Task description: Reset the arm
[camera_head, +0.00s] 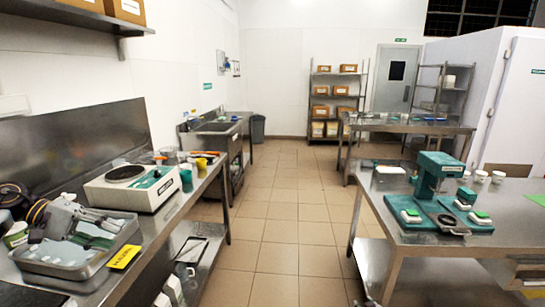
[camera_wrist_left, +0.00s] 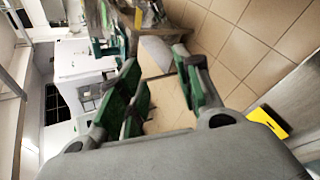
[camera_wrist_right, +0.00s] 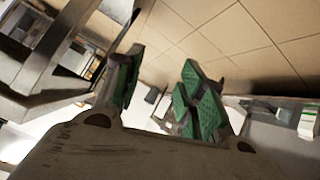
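My left gripper (camera_head: 90,231) is in the head view at the lower left, grey with green pads, over a grey metal pan (camera_head: 62,269) on the left bench. I cannot tell whether it touches the pan. In the left wrist view, the left gripper (camera_wrist_left: 162,72) has its green-padded fingers apart with nothing between them. In the right wrist view, my right gripper (camera_wrist_right: 162,68) also has its fingers apart and empty. The right gripper is not visible in the head view.
A yellow label (camera_head: 123,257) is at the pan's right side. A white scale-like device (camera_head: 132,187) and cups stand on the left bench (camera_head: 183,199). A green machine (camera_head: 437,190) stands on the right table (camera_head: 413,240). The tiled aisle (camera_head: 272,225) between is clear.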

